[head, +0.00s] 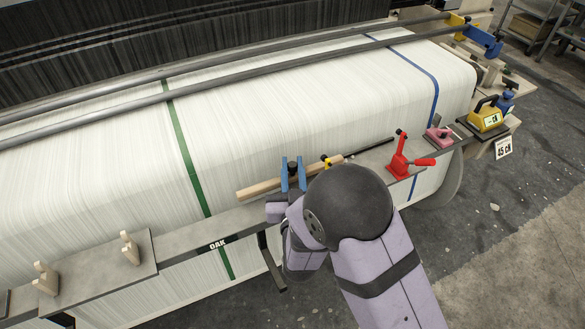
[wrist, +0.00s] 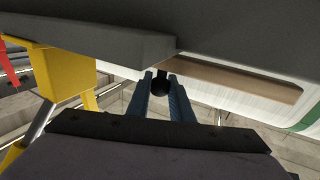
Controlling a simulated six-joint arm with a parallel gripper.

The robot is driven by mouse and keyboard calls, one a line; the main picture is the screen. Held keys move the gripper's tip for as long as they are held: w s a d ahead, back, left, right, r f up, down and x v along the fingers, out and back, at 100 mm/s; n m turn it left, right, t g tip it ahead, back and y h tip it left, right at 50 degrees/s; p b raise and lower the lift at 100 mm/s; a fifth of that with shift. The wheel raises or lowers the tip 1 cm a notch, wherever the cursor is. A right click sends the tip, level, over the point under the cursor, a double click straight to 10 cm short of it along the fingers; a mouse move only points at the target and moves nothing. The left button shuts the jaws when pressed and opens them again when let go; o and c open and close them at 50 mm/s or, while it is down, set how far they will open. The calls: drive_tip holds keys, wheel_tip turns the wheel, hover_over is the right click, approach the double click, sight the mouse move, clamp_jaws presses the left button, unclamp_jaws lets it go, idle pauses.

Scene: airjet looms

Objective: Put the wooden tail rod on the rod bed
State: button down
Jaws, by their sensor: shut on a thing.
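The wooden tail rod (head: 260,187) is a pale wooden bar, lying slantwise near the front edge of the white warp sheet. My gripper (head: 293,173) has blue fingers on either side of the rod and is shut on it. In the wrist view the fingers (wrist: 161,85) close around a dark round part, and a wooden length (wrist: 240,78) runs off to the right. My arm hides part of the area below the rod. A grey plate with two upright wooden pegs (head: 131,248) stands at the lower left; it appears to be the rod bed (head: 95,280).
A rail marked OAK (head: 218,244) runs along the front. A yellow fitting (wrist: 62,72) is close to my gripper. A red clamp (head: 402,160), a pink block (head: 438,135) and a yellow weight (head: 485,117) stand to the right. The rail between the rod and the pegs looks clear.

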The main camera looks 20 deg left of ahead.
drive_tip(key=shift+f, duration=0.35)
drive_tip(key=shift+f+b, duration=0.25)
drive_tip(key=shift+b, duration=0.05)
drive_tip(key=c, duration=1.6)
unclamp_jaws()
drive_tip(key=shift+r+p, duration=0.1)
drive_tip(key=shift+p, duration=0.25)
drive_tip(key=b+v, duration=0.3)
drive_tip(key=v, duration=0.3)
drive_tip(key=shift+o, duration=0.6)
drive_tip(key=shift+s+d, duration=0.3)
drive_tip(key=shift+s, duration=0.3)
